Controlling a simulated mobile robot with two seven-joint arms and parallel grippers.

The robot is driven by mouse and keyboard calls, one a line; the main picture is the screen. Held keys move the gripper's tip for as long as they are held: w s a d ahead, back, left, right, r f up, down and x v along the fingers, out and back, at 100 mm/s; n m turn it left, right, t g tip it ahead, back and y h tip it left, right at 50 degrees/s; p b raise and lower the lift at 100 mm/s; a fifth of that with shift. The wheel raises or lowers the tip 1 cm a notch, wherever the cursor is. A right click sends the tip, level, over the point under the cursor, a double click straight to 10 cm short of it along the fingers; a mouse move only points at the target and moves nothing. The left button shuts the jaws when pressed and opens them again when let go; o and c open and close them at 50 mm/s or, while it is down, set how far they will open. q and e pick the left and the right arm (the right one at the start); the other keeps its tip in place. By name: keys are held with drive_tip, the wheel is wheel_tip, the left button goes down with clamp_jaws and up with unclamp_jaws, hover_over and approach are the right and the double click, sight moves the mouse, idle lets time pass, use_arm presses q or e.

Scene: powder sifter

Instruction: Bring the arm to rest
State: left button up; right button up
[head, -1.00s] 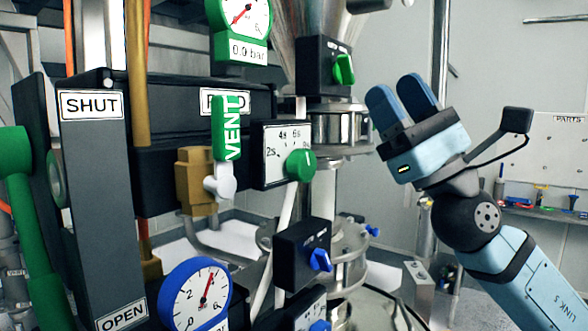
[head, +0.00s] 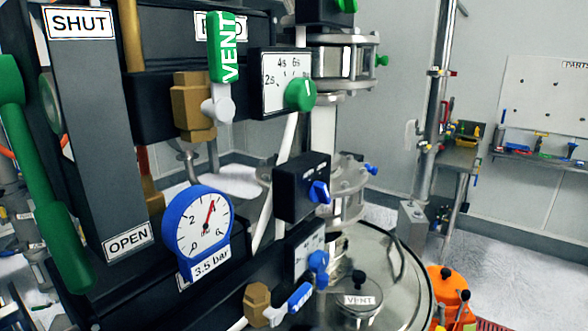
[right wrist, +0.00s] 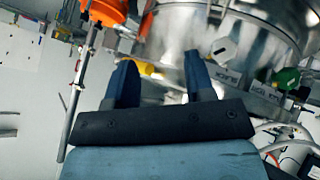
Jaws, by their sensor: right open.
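My right gripper (right wrist: 160,85) shows in the right wrist view with its two dark blue fingers apart and nothing between them. A large steel vessel (right wrist: 270,35) and an orange part (right wrist: 108,10) lie beyond the fingers. I cannot tell how far they are from the fingertips. My right arm does not show in the head view. My left gripper is in neither view.
The sifter panel fills the left of the head view, with a green lever (head: 40,190), a green vent handle (head: 225,50) and a blue-rimmed gauge (head: 200,225). A steel vessel lid (head: 395,265) and an orange object (head: 452,290) stand low. Floor shows at right.

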drive_tip(key=s+f+m+g+y, duration=0.2)
drive_tip(key=s+f+m+g, duration=0.35)
drive_tip(key=s, duration=0.85)
drive_tip(key=w+a+f+n+t+y+p, duration=0.1)
drive_tip(key=w+a+f+t, duration=0.2)
drive_tip(key=f, duration=0.3)
drive_tip(key=w+a+f+n+t+y+p, duration=0.1)
drive_tip(key=w+a+f+t+p, duration=0.1)
drive_tip(key=f, duration=0.4)
drive_tip(key=shift+w+a+f+n+t+y, duration=0.2)
drive_tip(key=shift+w+a+n+t+y, duration=0.15)
drive_tip(key=shift+w+a+t, duration=0.55)
drive_tip(key=shift+s+t, duration=0.2)
drive_tip(key=shift+t, duration=0.15)
